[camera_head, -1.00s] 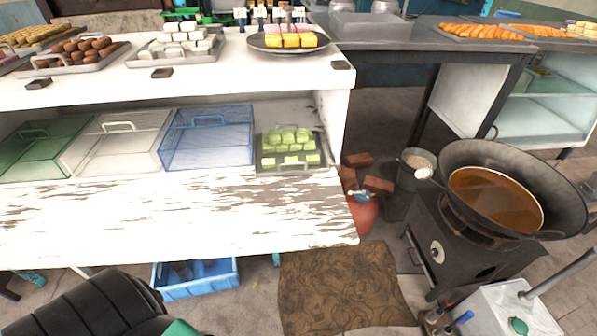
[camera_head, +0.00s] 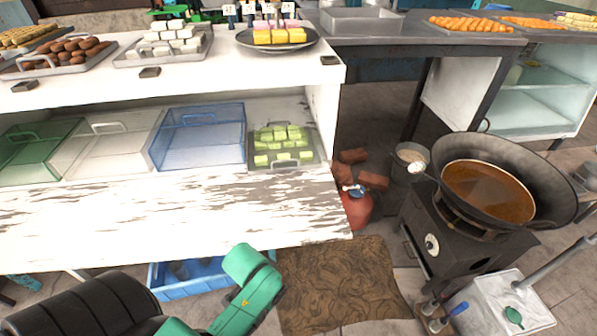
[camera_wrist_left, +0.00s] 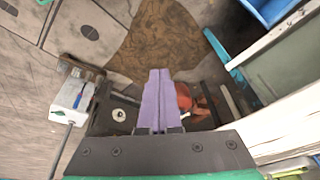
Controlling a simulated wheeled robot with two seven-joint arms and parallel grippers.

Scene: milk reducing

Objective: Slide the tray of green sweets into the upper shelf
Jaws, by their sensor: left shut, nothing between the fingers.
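The tray of green sweets (camera_head: 283,164) sits at the right end of the shelf below the white counter top, beside the blue clear box. Its near handle faces the shelf's front edge. Pale green blocks lie in it in rows. My left gripper (camera_wrist_left: 159,73) shows in the left wrist view, with its purple fingers shut together and empty, over the floor near the brown mat. A green link of my arm shows low in the head view, in front of the counter and apart from the tray. My right gripper is not in view.
Green, clear and blue boxes (camera_head: 203,141) stand left of the green tray. A stove with a wok (camera_head: 490,190) stands right.

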